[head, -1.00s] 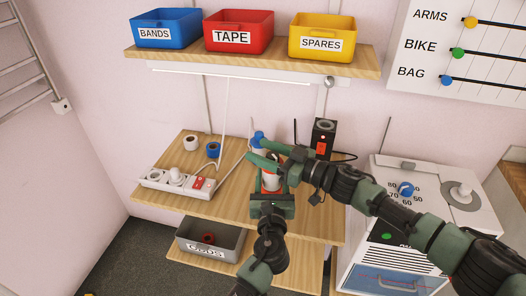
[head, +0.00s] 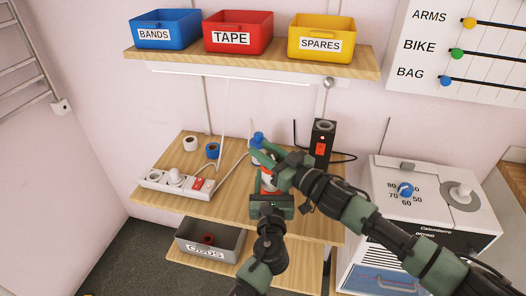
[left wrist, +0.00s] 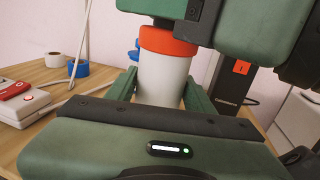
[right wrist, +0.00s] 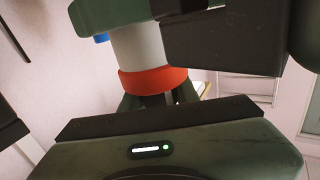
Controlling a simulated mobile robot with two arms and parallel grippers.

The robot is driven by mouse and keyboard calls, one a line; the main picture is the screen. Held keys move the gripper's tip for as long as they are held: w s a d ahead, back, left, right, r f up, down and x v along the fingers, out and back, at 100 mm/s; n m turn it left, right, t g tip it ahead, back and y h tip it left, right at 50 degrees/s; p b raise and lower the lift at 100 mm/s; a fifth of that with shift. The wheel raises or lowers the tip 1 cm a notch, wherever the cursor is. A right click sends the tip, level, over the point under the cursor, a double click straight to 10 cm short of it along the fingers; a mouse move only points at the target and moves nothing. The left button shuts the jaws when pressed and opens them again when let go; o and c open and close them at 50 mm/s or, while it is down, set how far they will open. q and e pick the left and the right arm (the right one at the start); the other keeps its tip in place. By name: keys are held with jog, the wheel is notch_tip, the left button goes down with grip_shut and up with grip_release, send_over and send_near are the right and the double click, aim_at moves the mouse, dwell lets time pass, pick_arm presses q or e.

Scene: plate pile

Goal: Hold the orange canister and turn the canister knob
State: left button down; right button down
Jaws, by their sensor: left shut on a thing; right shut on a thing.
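The canister is a white cylinder (left wrist: 163,80) with an orange-red cap (left wrist: 168,40), standing upright over the bench. My left gripper (left wrist: 155,92) is shut on the white body, one finger on each side. My right gripper (head: 266,160) comes from the right and is shut on the orange cap, which I take as the knob. In the right wrist view the orange cap (right wrist: 153,80) lies at the fingers, and the white body (right wrist: 138,47) runs up to my left gripper. The right gripper hides the canister's top in the head view.
A blue-topped bottle (head: 258,139) stands just behind. A black box with a red switch (head: 321,143) is to the right. A power strip (head: 180,183) and tape rolls (head: 190,143) are to the left. Bins line the shelf (head: 250,57) above. The bench's front left is clear.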

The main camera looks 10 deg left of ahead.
jog(key=shift+w+d, duration=0.1)
jog(key=c, duration=1)
grip_release()
jog(key=shift+c, duration=0.2)
jog(key=v, duration=1.2)
